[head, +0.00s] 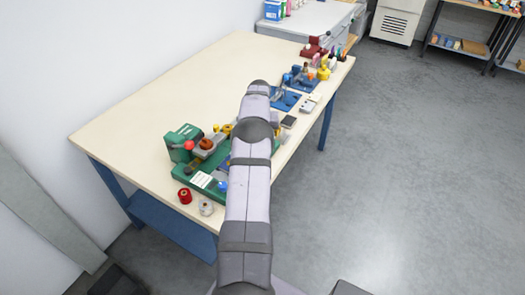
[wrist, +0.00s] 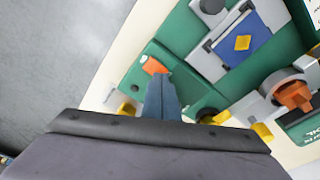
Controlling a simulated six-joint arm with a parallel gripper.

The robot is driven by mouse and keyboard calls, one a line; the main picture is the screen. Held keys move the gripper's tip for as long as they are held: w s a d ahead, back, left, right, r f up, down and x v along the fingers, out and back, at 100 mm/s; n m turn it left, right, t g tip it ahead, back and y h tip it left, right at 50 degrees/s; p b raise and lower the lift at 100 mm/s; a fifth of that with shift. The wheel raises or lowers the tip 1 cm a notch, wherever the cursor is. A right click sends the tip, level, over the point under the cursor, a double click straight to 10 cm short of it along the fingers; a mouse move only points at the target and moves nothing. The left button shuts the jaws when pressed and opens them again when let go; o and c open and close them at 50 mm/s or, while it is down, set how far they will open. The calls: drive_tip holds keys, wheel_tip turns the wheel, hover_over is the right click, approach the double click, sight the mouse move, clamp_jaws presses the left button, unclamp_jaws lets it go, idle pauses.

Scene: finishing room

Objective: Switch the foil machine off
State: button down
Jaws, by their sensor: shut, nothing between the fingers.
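The foil machine is a green-based unit on the near part of the table, with a green block (head: 182,143), a red ball and an orange-brown knob in the head view. My arm hides its right part there. In the wrist view its green base (wrist: 205,98) fills the upper middle. A small orange switch-like part (wrist: 155,66) sits on a green block, just beyond my fingertips. My gripper (wrist: 160,80) is shut and empty, its tips close to that orange part; I cannot tell whether they touch. In the head view my gripper is hidden behind my arm.
On the machine, a blue plate with a yellow diamond (wrist: 242,42) and an orange knob (wrist: 294,95) lie right of my fingers. A red spool (head: 185,196) and a pale spool (head: 206,207) stand at the table's near edge. The table's left and back (head: 190,85) are clear.

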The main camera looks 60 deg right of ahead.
drive_tip(key=shift+f, duration=0.45)
drive_tip(key=shift+r, duration=0.1)
wheel_tip(320, 180, up, 7)
drive_tip(key=p, duration=0.4)
idle(0.7)
idle(0.4)
